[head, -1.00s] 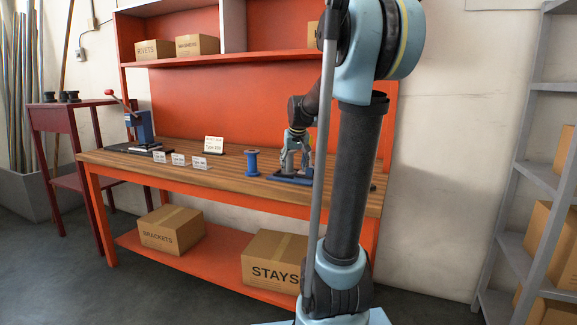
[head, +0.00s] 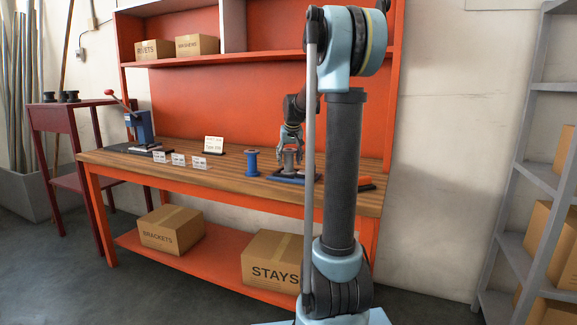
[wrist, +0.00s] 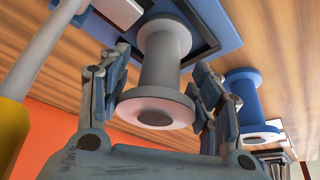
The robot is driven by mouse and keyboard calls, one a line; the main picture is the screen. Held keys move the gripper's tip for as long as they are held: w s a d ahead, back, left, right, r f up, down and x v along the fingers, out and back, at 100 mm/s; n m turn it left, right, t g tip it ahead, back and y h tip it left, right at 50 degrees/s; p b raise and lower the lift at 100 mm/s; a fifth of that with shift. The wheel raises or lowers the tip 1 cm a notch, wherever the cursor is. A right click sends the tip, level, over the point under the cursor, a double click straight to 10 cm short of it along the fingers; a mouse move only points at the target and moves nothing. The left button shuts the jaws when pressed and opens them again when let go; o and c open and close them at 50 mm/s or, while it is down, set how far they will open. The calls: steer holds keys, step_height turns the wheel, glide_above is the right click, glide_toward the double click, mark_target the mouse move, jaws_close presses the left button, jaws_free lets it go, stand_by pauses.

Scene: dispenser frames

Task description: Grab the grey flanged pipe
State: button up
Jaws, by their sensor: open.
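The grey flanged pipe (head: 289,161) stands upright on a blue tray (head: 280,178) on the wooden workbench. In the wrist view the grey flanged pipe (wrist: 165,60) lies between the two fingers of my gripper (wrist: 160,85), with its near flange facing the camera. The fingers are open, one on each side; gaps show beside the pipe's body. In the head view my gripper (head: 290,140) is over the pipe, pointing down. The tray's blue edge (wrist: 222,18) shows behind the pipe in the wrist view.
A blue flanged pipe (head: 252,162) stands close by on the left; it also shows in the wrist view (wrist: 243,90). A white sign (head: 214,145) and small label cards (head: 178,160) are further left. An orange-and-black item (head: 366,183) lies at the bench's right end.

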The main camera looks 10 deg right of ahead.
steer(key=shift+w, duration=1.05)
steer(key=shift+w+f, duration=0.2)
steer(key=shift+f, duration=0.4)
steer(key=shift+c, duration=0.3)
steer(key=c, duration=1.3)
steer(key=shift+o, duration=0.2)
